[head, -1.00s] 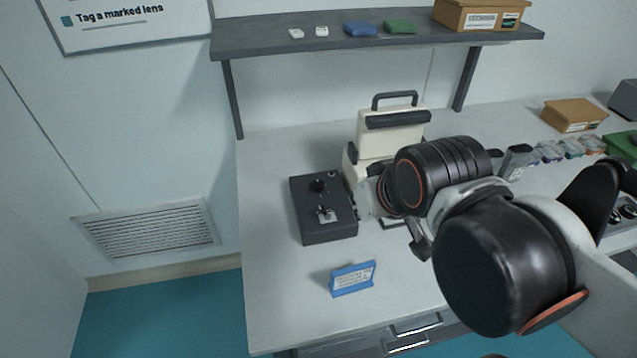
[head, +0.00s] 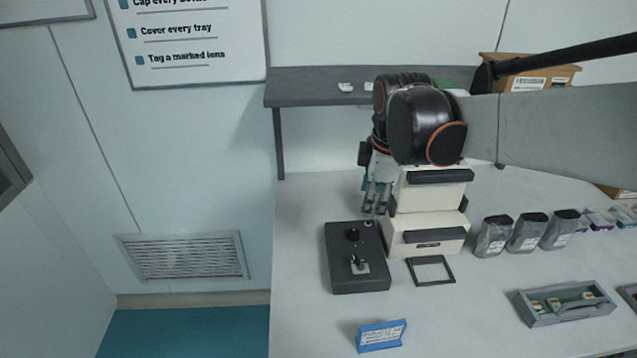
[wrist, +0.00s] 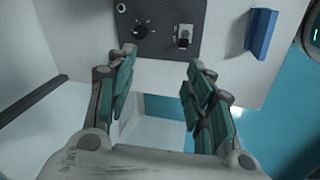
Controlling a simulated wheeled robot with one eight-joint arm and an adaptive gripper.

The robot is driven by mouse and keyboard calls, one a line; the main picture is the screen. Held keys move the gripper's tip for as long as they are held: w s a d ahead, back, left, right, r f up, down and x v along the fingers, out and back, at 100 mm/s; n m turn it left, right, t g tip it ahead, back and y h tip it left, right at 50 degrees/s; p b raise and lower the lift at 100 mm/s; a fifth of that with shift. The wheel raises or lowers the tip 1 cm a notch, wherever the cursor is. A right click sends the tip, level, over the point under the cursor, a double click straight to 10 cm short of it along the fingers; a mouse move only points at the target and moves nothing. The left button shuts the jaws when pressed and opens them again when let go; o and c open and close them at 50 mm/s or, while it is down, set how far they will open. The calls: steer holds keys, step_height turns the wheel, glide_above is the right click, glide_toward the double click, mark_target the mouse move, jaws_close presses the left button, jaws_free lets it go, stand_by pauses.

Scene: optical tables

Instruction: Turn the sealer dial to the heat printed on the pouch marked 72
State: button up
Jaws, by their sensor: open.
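A dark control box (head: 350,278) with a round black dial (head: 352,234) and a lever switch (head: 358,263) stands on the bench. In the wrist view the dial (wrist: 140,31) and the switch (wrist: 183,36) lie beyond my fingertips. The cream sealer (head: 428,240) stands right of the box, partly behind my arm. Grey pouches (head: 493,238) stand right of it; their printing is too small to read. My gripper (head: 376,212) is open and empty, pointing down above the bench near the box's far end; it also shows in the wrist view (wrist: 160,72).
A blue sign stand (head: 381,336) is at the bench's front, its text unreadable. A flat dark frame (head: 431,270) lies before the sealer. A grey tray (head: 565,308) holds small items. A shelf (head: 320,88) spans the back. Bench left of the box is clear.

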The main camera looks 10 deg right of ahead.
mark_target(354, 232)
steer(key=w+f+n+g, duration=0.3)
steer(key=w+f+n, duration=0.4)
steer(key=w+n, duration=0.25)
steer(key=f+b, duration=0.1)
steer(key=f, duration=0.3)
steer(key=f+b, duration=0.1)
steer(key=f, duration=0.4)
steer(key=f+b, duration=0.1)
steer(key=f, duration=0.3)
steer(key=shift+w+f, duration=0.4)
steer(key=c, duration=1.1)
